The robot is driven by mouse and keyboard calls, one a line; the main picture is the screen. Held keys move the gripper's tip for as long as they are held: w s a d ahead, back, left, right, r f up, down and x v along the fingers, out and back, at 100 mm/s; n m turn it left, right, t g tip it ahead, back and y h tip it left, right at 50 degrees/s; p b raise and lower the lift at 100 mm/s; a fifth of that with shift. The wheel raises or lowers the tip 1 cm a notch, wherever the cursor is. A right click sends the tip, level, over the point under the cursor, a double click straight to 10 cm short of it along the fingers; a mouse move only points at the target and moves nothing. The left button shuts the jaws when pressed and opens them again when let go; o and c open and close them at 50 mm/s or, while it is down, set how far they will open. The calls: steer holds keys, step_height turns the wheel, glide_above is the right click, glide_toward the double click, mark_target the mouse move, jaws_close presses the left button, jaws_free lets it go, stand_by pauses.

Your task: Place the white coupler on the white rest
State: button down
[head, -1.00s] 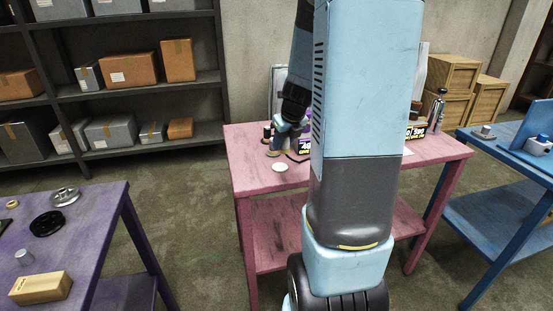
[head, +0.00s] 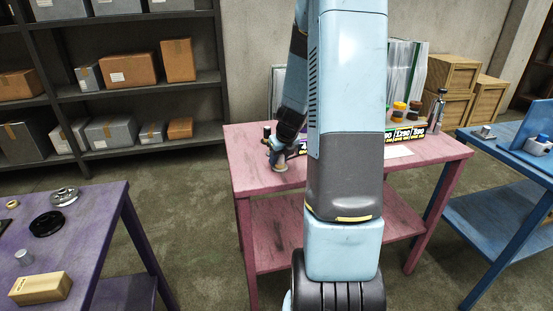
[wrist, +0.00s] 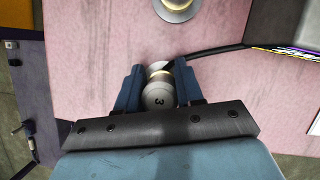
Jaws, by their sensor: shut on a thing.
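My gripper (wrist: 158,82) is shut on the coupler (wrist: 158,98), a pale grey round piece marked "3", with one blue finger on each side. In the head view my gripper (head: 280,155) is low over the front left part of the pink table, with the coupler (head: 281,169) beneath it. The white rest is hidden under the coupler and gripper, where a white disc showed earlier. I cannot tell whether the coupler touches it.
The pink table (head: 248,168) carries another round piece with a brass-coloured middle (wrist: 176,8), just beyond the gripper. A dark strip (wrist: 215,54) runs close to the right finger. Jars (head: 400,107) and a bottle (head: 437,111) stand at the right. The table's left part is clear.

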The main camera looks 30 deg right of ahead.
steer(key=shift+f, duration=0.1)
steer(key=c, duration=0.7)
jaws_free()
steer(key=v, duration=1.2)
steer(key=s+a+r+n, duration=0.9)
steer(key=a+r+n, duration=0.3)
steer(key=n, duration=0.6)
steer(key=s+a+n, duration=0.2)
steer(key=s+n, duration=0.2)
steer(key=n, duration=0.2)
steer(key=s+a+r+n, duration=0.1)
steer(key=s+a+n, duration=0.2)
steer(key=s+n, duration=0.1)
steer(key=s+a+r+n+t, duration=0.1)
steer(key=s+a+n, duration=0.1)
steer(key=s+n, duration=0.2)
steer(key=shift+s+a+r+n, duration=0.1)
steer(key=shift+s+a+n, duration=0.1)
steer(key=shift+n, duration=0.7)
steer(key=shift+s+a+r+n, duration=0.1)
steer(key=shift+s+n, duration=0.1)
steer(key=shift+n, duration=0.7)
